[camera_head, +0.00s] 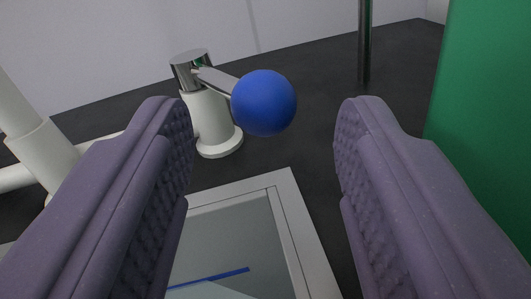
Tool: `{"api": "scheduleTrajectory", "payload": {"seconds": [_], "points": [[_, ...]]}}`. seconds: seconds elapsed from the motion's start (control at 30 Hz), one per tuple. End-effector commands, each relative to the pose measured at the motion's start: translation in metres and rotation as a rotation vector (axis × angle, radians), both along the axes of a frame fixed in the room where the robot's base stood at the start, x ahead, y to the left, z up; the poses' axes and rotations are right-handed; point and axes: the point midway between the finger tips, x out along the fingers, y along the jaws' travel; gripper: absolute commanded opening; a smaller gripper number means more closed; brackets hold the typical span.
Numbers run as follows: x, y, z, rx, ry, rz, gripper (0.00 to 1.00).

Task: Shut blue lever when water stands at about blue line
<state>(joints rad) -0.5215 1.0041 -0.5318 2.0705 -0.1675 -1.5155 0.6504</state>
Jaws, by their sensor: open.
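The blue lever (264,103) is a blue ball on a short metal arm, which joins a chrome cap (193,68) on a white valve post (210,121). My gripper (264,125) is open, with one purple padded finger on each side of the picture. The blue ball shows in the gap between the fingers, beyond them, and neither finger appears to touch it. Below is a grey-framed window (287,215) with a blue line (209,278) inside. A pale area lies just under the line; whether its edge is the water level is unclear. The left finger hides part of the window.
White pipes (36,150) stand at the left. A green body (486,110) rises close behind the right finger. A thin metal post (364,45) stands at the back on the dark surface (320,80). A grey wall is behind.

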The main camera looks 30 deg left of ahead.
Motion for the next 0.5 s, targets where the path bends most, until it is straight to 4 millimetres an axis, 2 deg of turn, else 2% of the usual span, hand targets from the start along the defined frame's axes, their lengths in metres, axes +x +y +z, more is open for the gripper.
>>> {"api": "scheduleTrajectory", "payload": {"seconds": [0.23, 0.33, 0.5], "points": [[-0.042, -0.019, 0.002, 0.000, 0.003, -0.003, 0.52], [-0.052, -0.022, 0.001, 0.000, 0.003, -0.002, 0.52], [-0.056, -0.024, 0.001, 0.000, 0.000, 0.000, 0.52]]}}
